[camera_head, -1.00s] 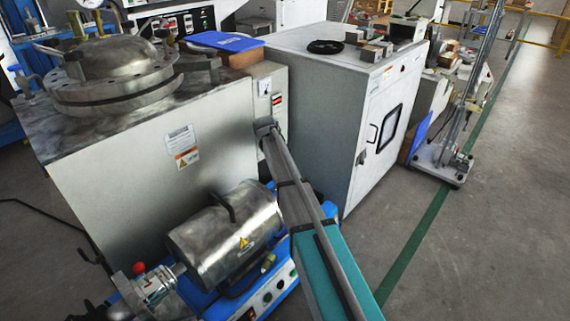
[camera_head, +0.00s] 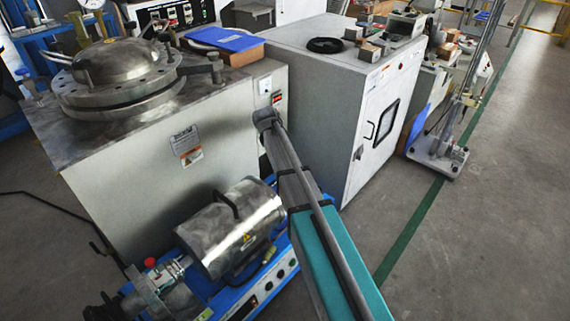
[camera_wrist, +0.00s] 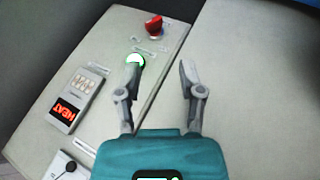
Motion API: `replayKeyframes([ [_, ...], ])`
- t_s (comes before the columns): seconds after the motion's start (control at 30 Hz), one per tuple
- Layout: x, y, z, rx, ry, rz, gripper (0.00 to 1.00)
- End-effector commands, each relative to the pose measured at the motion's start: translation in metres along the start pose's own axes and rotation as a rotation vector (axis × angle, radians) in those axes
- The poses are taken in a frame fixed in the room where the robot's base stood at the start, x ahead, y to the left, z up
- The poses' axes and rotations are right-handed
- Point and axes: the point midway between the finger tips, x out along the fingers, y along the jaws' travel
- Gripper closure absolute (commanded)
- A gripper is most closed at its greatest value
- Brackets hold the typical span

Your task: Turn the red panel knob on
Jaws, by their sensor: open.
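The red panel knob (camera_wrist: 154,26) shows in the wrist view near the top, on a pale control panel (camera_wrist: 108,62). My gripper (camera_wrist: 160,64) is open and empty, with its two fingers apart and pointing toward the upper part of the panel. The knob is beyond the fingertips, a little left of the middle between them, and apart from them. The left fingertip overlaps a round white button with a green rim (camera_wrist: 135,61). In the head view my arm hides the lower part of the panel, and I cannot make out the knob there.
A HEAT display unit (camera_wrist: 77,99) and a gauge (camera_wrist: 67,167) sit lower on the panel. In the head view, a blue-based machine with a metal cylinder (camera_head: 231,226) stands left of my arm. A white cabinet (camera_head: 318,101) stands behind, right. Open floor (camera_head: 480,240) lies right.

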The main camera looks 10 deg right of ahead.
Motion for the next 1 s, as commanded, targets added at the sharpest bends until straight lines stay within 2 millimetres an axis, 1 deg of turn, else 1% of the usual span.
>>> replayKeyframes([
  [0.03, -0.006, -0.003, 0.008, 0.014, -0.009, -0.009, 0.50],
  [0.2, -0.018, -0.013, 0.026, 0.064, -0.038, -0.039, 0.50],
  [1.0, -0.080, -0.058, 0.107, 0.289, -0.185, -0.165, 0.50],
])
